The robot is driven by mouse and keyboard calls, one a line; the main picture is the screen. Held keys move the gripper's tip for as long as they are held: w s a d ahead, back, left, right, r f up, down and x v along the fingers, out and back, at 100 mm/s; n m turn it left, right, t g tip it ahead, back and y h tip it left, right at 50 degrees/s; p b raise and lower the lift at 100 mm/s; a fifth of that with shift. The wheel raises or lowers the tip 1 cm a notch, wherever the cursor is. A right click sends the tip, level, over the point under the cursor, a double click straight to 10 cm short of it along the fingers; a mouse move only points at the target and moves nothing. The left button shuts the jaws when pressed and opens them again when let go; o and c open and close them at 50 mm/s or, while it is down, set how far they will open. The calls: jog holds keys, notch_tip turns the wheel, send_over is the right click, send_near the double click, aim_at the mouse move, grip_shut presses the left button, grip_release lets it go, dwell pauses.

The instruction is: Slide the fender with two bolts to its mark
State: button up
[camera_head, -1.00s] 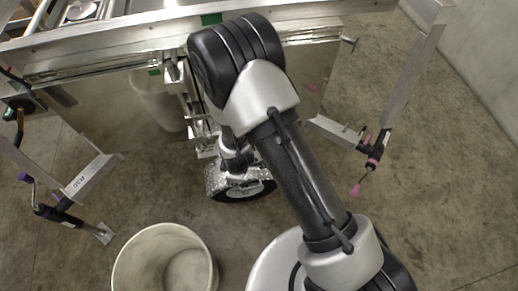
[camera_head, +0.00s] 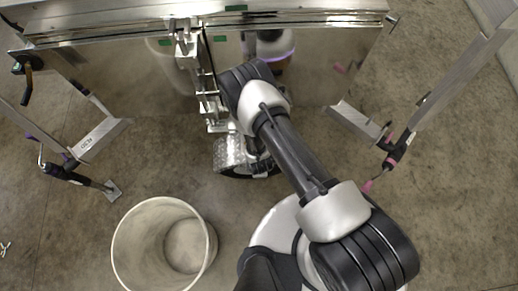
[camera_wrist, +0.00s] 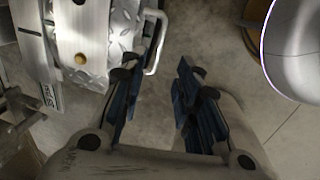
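The diamond-plate fender (camera_head: 230,153) sits over the black-tyred wheel under the trailer in the head view. In the wrist view the fender (camera_wrist: 97,62) is at the upper left, with a brass-coloured bolt head (camera_wrist: 81,59) on its face. A second round fastener at the top edge is only partly in frame. A bent metal handle (camera_wrist: 157,42) stands at the fender's right side. My gripper (camera_wrist: 155,85) is open and empty, its blue-padded fingers apart below and right of the fender, not visibly gripping it. I cannot make out the fender's mark.
A pale open bin (camera_head: 118,246) stands on the floor at the lower left. Support legs with cranks stand left (camera_head: 88,145) and right (camera_head: 365,125). The shiny trailer side (camera_head: 115,75) rises behind the wheel. Concrete floor between bin and wheel is clear.

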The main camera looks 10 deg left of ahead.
jog(key=f+b, duration=0.1)
jog(key=f, duration=0.2)
jog(key=w+f+b, duration=0.1)
jog(key=f, duration=0.4)
jog(key=shift+w+a+f+b, duration=0.15)
jog(key=shift+w+f+b, duration=0.15)
jog(key=shift+b, duration=0.1)
jog(key=shift+c, duration=0.5)
grip_shut()
